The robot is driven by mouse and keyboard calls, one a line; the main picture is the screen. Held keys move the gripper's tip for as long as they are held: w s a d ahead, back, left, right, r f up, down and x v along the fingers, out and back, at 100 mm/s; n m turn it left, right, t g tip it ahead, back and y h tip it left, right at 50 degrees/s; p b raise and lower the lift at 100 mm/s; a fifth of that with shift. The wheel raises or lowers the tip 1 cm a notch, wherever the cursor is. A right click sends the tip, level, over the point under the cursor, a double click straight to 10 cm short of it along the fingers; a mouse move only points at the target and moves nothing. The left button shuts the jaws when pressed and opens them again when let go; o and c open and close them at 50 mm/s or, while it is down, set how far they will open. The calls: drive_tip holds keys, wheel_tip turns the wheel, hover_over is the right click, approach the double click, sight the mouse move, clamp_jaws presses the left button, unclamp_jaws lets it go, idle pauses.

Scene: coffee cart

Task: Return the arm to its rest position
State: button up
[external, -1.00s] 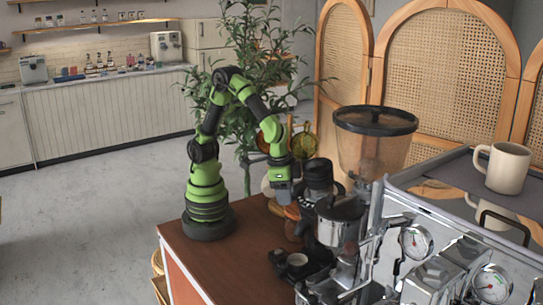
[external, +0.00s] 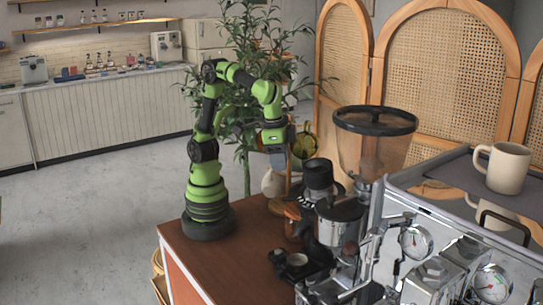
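My green and black arm (external: 203,150) stands on its round black base at the left of the brown cart top (external: 215,268). It rises, bends over at the top and hangs down on the right. My gripper (external: 278,160) is a grey block at the end of the arm, pointing down, above the back of the cart and left of the coffee grinder. Its fingers are too small to tell open from shut. I see nothing hanging from it.
The grinder hopper (external: 370,150) and espresso machine (external: 440,255) fill the right. A plant (external: 245,60) stands behind my arm.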

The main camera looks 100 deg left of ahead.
drive_tip(key=s+a+m+t, duration=0.2)
drive_tip(key=s+a, duration=0.3)
drive_tip(key=a, duration=0.3)
drive_tip(key=s+a+r+m+t+y, duration=0.1)
drive_tip(key=s+a+m+t, duration=0.1)
drive_tip(key=s+a, duration=0.4)
drive_tip(key=a+t, duration=0.1)
drive_tip(key=a, duration=0.2)
drive_tip(key=shift+s+a+t, duration=0.2)
drive_tip(key=shift+s+t, duration=0.05)
drive_tip(key=shift+t, duration=0.05)
drive_tip(key=shift+r, duration=0.1)
idle(2.0)
